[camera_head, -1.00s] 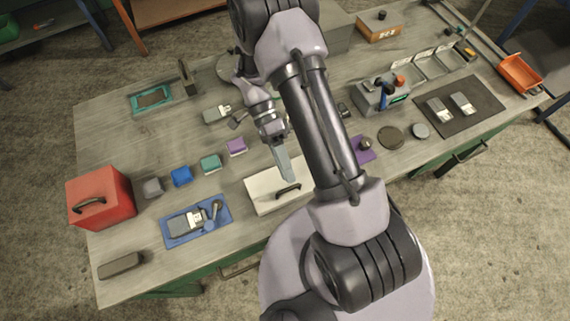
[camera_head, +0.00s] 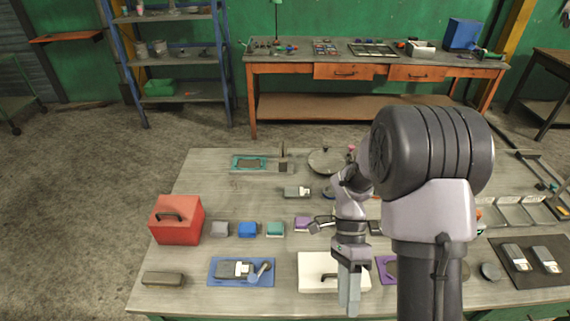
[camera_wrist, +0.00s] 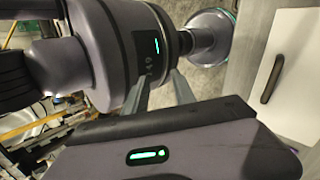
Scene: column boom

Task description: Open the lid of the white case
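The white case (camera_head: 318,264) lies on the workbench near its front edge, with its lid shut. A dark handle shows on it in the head view, partly hidden by my fingers. In the wrist view the white case (camera_wrist: 296,62) stands at the right edge, with its dark handle (camera_wrist: 272,79) in view. My gripper (camera_head: 349,306) hangs with its fingers down in front of the case's right part in the head view. The fingers show apart and empty in the wrist view (camera_wrist: 158,76). I cannot tell the height of the tips over the case.
A blue tray (camera_head: 216,279) with a device lies left of the case, and a purple mat (camera_head: 381,266) right of it. Small coloured blocks stand behind. A red box (camera_head: 176,221) stands at the left and a dark mat (camera_head: 520,278) lies at the right.

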